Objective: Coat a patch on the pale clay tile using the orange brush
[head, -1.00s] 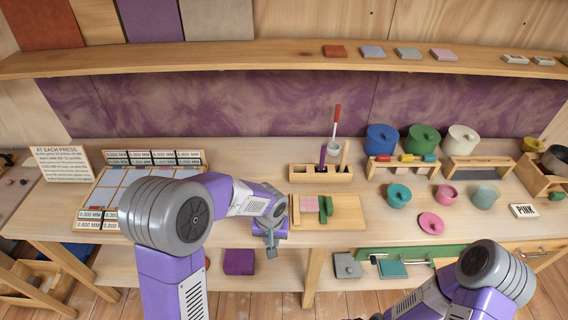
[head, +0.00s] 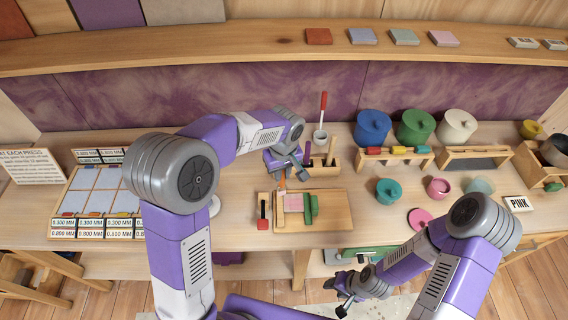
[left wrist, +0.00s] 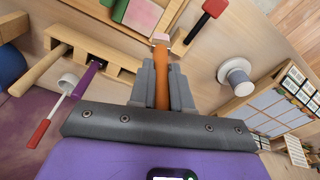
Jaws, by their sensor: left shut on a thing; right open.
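My left gripper (head: 286,166) is shut on the orange brush (head: 282,184); in the left wrist view the brush (left wrist: 162,80) stands between the two grey fingers. Its pale tip (left wrist: 161,38) is near the edge of the wooden board (head: 335,206); I cannot tell whether it touches anything. The pale pinkish tile (head: 293,203) lies on the board, just beyond the brush tip in the left wrist view (left wrist: 143,14). A green block (head: 311,206) is beside the tile. My right gripper (head: 345,290) is open and empty, low in front of the table.
A wooden rack (head: 322,170) with upright handles stands behind the board. A red-handled tool (head: 263,212) lies left of it. A grid panel (head: 95,190) with thickness labels is at left. Pots and a pink lid (head: 420,218) are at right.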

